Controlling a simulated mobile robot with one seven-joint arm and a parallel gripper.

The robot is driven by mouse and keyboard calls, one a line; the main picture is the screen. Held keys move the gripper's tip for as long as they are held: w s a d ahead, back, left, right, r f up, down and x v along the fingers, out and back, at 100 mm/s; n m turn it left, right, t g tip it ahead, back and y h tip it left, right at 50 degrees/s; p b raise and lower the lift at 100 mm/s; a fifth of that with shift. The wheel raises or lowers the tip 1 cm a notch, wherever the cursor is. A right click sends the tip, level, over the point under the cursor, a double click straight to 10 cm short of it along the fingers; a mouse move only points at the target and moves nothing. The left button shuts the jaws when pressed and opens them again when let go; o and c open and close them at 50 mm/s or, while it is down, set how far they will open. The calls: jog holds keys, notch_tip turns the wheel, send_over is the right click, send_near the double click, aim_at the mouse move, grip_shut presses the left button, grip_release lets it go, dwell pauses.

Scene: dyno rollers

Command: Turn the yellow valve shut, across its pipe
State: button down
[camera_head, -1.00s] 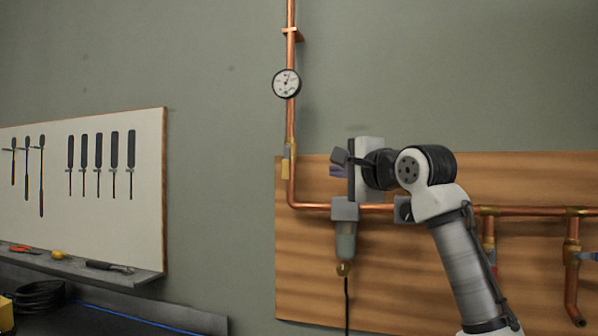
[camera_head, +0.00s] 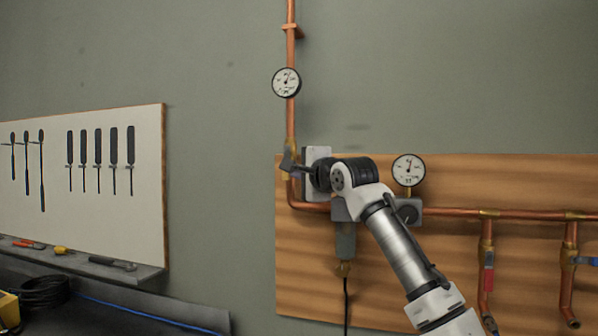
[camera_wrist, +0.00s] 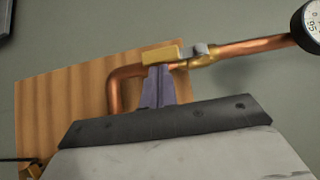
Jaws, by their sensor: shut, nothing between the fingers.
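The yellow valve handle (camera_wrist: 161,54) lies roughly along its copper pipe (camera_wrist: 250,46) in the wrist view, by a brass fitting above the pipe's elbow. In the head view the valve (camera_head: 291,146) is on the vertical pipe (camera_head: 291,118), and my gripper partly hides it. My gripper (camera_head: 287,163) is at the valve, coming from the right. In the wrist view its shut fingers (camera_wrist: 156,70) are empty and their tips are right beside the handle's edge. I cannot tell whether they touch it.
A gauge (camera_head: 286,82) sits higher on the same pipe. A second gauge (camera_head: 408,170) and a grey block with a hanging bowl (camera_head: 345,242) are by the horizontal pipe on the wooden board (camera_head: 520,187). Other valves with red (camera_head: 489,279) and blue (camera_head: 585,261) handles are at right.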

jog(key=shift+w+a+f+m+t+b, duration=0.1)
jog(key=shift+a+f+m+t+b, duration=0.25)
jog(key=shift+m+t+b, duration=0.15)
dwell(0.7)
jog(key=shift+w+a+f+m+t+y+b, duration=0.1)
jog(key=shift+a+f+m+t+y+b, duration=0.1)
jog(key=shift+a+m+t+b, duration=0.25)
jog(key=shift+w+a+f+m+t+y+b, duration=0.1)
jog(key=shift+a+m+t+y+b, duration=0.2)
jog(key=shift+m, duration=0.25)
jog(key=w+a+r+m+t+h+p, duration=0.2)
jog(key=a+m+t+h+p, duration=0.4)
jog(key=m+h, duration=0.6)
jog(key=shift+a+r+m+t, duration=0.45)
jog(key=shift+m+t, duration=0.6)
jog(key=shift+m, duration=1.95)
jog(key=shift+w+r, duration=0.15)
